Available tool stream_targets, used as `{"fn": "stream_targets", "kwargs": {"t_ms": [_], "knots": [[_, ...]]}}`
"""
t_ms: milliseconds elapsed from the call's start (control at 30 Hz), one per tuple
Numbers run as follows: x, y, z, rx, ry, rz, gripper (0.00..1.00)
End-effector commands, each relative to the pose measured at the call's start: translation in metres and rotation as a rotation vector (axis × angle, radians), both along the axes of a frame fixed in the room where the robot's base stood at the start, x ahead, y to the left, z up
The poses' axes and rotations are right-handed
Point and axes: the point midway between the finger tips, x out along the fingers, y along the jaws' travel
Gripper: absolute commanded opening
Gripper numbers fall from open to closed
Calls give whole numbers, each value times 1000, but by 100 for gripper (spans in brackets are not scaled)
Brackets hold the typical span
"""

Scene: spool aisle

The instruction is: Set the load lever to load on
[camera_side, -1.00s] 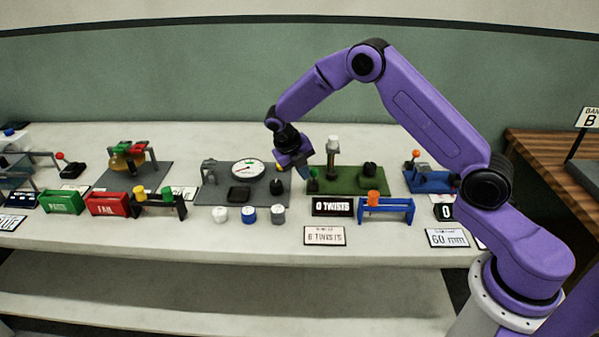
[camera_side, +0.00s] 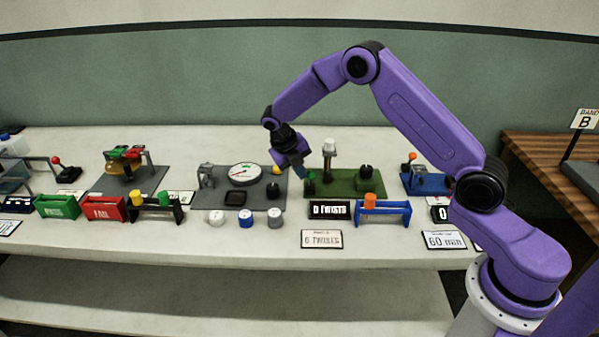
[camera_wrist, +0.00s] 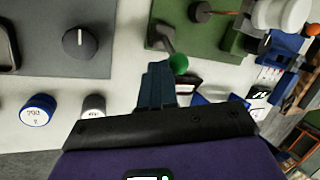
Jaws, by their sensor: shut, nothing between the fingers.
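My gripper (camera_side: 302,171) is shut and empty, low between the grey gauge plate and the green plate. Its closed fingers (camera_wrist: 156,84) show in the wrist view. Just right of the fingertips there is a lever with a green ball (camera_wrist: 178,64); the ball also shows in the side view (camera_side: 311,176). I cannot tell whether the fingers touch it. A yellow ball (camera_side: 277,170) stands at the right edge of the grey plate, left of my gripper.
A round gauge (camera_side: 244,174) and a black knob (camera_side: 273,191) are on the grey plate. The green plate (camera_side: 345,188) holds a white-topped post (camera_side: 329,147) and a black knob (camera_side: 365,171).

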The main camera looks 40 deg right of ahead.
Motion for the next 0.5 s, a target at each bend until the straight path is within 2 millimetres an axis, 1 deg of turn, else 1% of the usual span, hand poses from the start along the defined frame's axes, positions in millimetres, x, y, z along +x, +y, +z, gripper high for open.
{"fn": "stream_targets", "kwargs": {"t_ms": [267,500], "knots": [[9,-10,5,-1,-1,-3,0],[23,-24,8,-1,-1,-3,0]]}}
